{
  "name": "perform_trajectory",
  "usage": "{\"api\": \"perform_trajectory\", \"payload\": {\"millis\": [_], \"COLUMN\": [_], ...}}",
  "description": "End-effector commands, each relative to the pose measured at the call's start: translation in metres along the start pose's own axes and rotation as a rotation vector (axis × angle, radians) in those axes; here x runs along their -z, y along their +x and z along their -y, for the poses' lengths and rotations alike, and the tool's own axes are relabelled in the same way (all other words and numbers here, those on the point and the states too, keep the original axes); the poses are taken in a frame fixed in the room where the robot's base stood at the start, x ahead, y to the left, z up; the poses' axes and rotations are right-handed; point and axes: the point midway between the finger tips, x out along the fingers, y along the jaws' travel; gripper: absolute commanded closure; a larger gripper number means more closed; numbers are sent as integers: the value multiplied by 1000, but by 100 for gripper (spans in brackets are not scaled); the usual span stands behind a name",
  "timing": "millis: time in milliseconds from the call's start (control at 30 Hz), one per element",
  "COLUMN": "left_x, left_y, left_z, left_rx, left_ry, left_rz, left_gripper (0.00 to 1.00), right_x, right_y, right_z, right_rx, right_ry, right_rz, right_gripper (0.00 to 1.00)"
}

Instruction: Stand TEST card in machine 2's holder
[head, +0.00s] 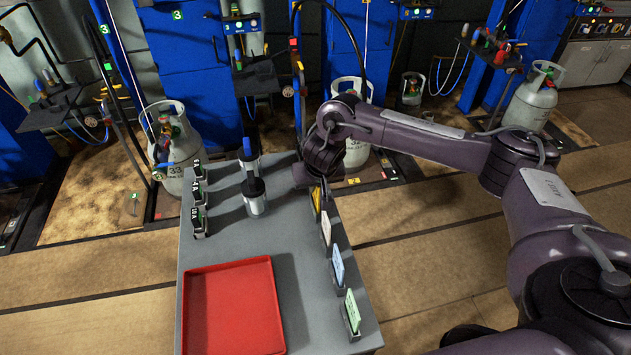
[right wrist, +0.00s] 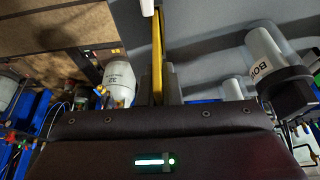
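My right gripper (head: 316,184) is at the far right edge of the grey table, over a yellow card (head: 316,200). In the right wrist view the yellow card (right wrist: 157,62) stands edge-on between the two dark fingers (right wrist: 158,88), which lie close against both its sides. Whether the card's foot is still in a holder is hidden. A whitish card (head: 326,228), a light blue card (head: 338,267) and a green card (head: 352,311) stand along the right table edge. Their print is too small to read. My left gripper is not in view.
A red tray (head: 268,264) lies on the near part of the table (head: 290,225). Black labelled pieces (head: 198,218) line the left edge. Two cylindrical containers (head: 256,205) stand at the back. Gas cylinders (head: 357,152) and blue cabinets (head: 187,70) stand beyond.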

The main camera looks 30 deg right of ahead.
Motion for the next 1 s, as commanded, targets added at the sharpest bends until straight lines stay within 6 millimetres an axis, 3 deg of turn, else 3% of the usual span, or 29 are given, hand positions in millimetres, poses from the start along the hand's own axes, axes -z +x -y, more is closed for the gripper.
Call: {"api": "perform_trajectory", "payload": {"millis": [1000], "left_x": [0], "left_y": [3], "left_z": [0], "left_rx": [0], "left_ry": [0], "left_rz": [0], "left_gripper": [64], "right_x": [-4], "right_y": [10], "right_z": [0], "right_rx": [0], "right_ry": [1], "right_rz": [0], "right_gripper": [100]}}
